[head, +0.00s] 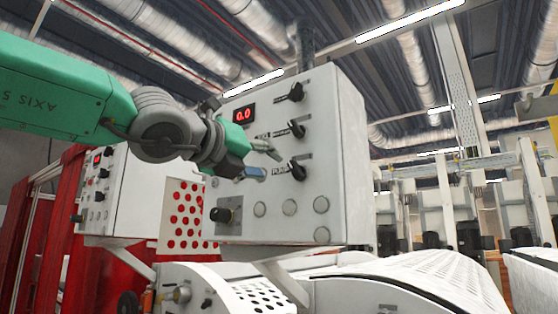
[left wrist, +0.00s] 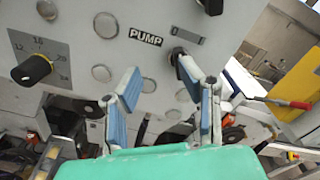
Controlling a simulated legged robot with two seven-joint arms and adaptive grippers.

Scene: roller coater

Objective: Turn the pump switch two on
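A grey control box (head: 330,215) carries a column of black rotary switches. The lowest switch (head: 297,170) has a PUMP label beside it in the head view. In the left wrist view a black switch (left wrist: 178,56) sits just right of the PUMP label (left wrist: 145,36). My left gripper (head: 270,166) is in front of the panel, left of the lowest switch, with its fingers apart and nothing between them. In the left wrist view the gripper (left wrist: 158,68) has its right fingertip over or touching that switch; contact is unclear. Which switch is number two is not marked. My right gripper is out of view.
Above are a middle switch (head: 297,130), a top switch (head: 296,91) and a red display (head: 244,114) reading 0.0. A numbered dial (left wrist: 38,68) and round blank caps are on the same panel. A second control box (head: 140,195) stands left; white machine covers (head: 430,280) lie below.

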